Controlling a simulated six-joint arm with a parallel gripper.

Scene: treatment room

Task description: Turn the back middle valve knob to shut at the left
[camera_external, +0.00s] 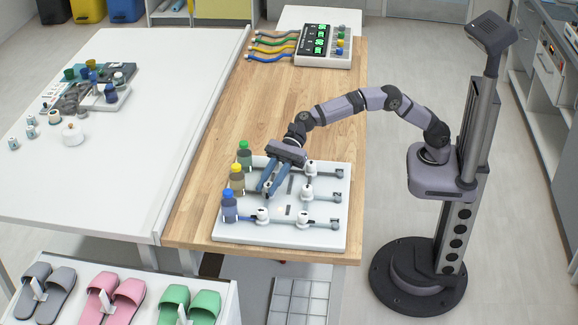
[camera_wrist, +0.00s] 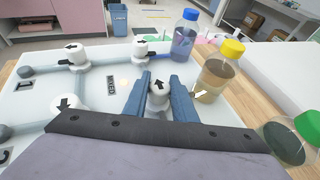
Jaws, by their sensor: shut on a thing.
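A white valve board (camera_external: 230,232) lies on the wooden table and carries several white knobs with black arrows. My gripper (camera_external: 266,188) reaches down to the middle-row knob nearest the yellow-capped bottle (camera_external: 237,180). In the wrist view its blue fingers (camera_wrist: 158,97) stand on either side of this back middle knob (camera_wrist: 158,90) and are shut on it. The knob's arrow points up and slightly left in that view. The knob's base is hidden by the fingers and wrist.
A blue-capped bottle (camera_external: 229,206) and a green-capped bottle (camera_external: 245,155) stand along the board's left side. Other knobs (camera_external: 262,214) (camera_wrist: 140,47) are close by. A device with green displays (camera_external: 323,46) sits at the table's far end. Bare wood lies between.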

